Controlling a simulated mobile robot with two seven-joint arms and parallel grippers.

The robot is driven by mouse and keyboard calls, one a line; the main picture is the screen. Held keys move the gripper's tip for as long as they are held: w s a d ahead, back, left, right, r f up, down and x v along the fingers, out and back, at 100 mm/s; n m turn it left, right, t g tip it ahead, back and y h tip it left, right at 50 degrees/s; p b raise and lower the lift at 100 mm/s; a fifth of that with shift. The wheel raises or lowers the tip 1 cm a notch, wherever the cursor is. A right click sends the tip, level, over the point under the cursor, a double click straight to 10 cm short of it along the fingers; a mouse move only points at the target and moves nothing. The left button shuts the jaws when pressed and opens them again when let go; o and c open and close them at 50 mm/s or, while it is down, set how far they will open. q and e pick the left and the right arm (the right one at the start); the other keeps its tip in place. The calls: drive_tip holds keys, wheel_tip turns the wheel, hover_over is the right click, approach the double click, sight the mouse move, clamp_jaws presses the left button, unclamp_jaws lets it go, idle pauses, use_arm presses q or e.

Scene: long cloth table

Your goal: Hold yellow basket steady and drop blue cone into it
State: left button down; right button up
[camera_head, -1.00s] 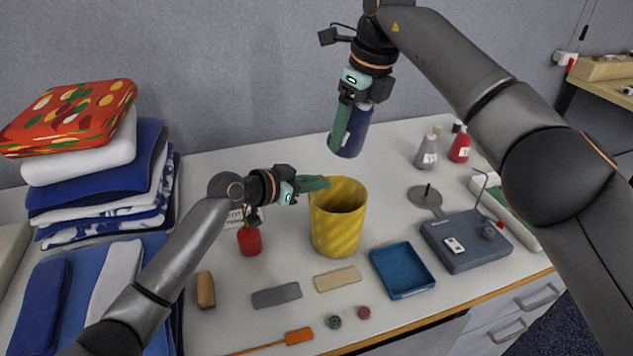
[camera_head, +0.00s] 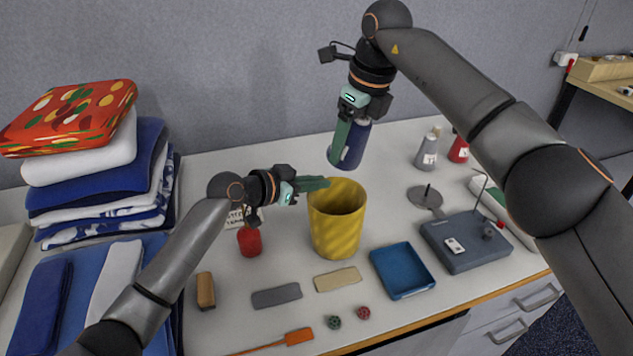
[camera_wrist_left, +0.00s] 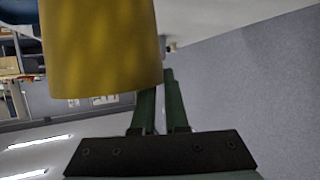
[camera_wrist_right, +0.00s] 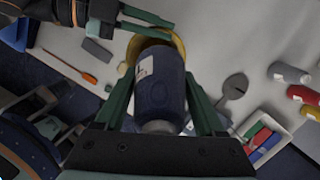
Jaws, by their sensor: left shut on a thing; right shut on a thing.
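The yellow basket (camera_head: 337,228) stands upright on the table. It fills the upper left of the left wrist view (camera_wrist_left: 100,45). My left gripper (camera_head: 318,184) is shut on the basket's rim at its left side. My right gripper (camera_head: 342,140) is shut on a dark blue cone (camera_head: 353,146) with a white label, held in the air above and behind the basket. In the right wrist view the cone (camera_wrist_right: 158,88) sits between the fingers, and part of the yellow rim shows beyond it. The basket's inside bottom is hidden.
A red bottle (camera_head: 250,241) stands left of the basket. A blue tray (camera_head: 402,270) and a grey device (camera_head: 465,241) lie to its right. Grey (camera_head: 427,151) and red (camera_head: 459,150) bottles stand at the back right. Folded cloths (camera_head: 100,180) are stacked at left.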

sight(363, 139)
use_arm(q)
drive_tip(key=shift+s+f, duration=0.1)
drive_tip(key=shift+f, duration=0.2)
use_arm(e)
drive_tip(key=shift+s+d+f+x, duration=0.1)
drive_tip(key=shift+s+d+x, duration=0.2)
drive_tip(key=shift+x, duration=1.35)
drive_tip(key=shift+s+d+f+x, duration=0.15)
drive_tip(key=shift+d+x, duration=0.15)
drive_tip(key=shift+x, duration=1.4)
drive_tip(key=shift+s+d+x, duration=0.25)
drive_tip(key=shift+x, duration=1.4)
drive_tip(key=o, duration=1.5)
drive_tip(key=shift+o, duration=0.2)
drive_tip(key=shift+d, duration=0.1)
drive_tip(key=v, duration=1.2)
use_arm(q)
drive_tip(key=c, duration=1)
unclamp_jaws()
drive_tip(key=shift+o, duration=0.7)
drive_tip(key=shift+r, duration=0.15)
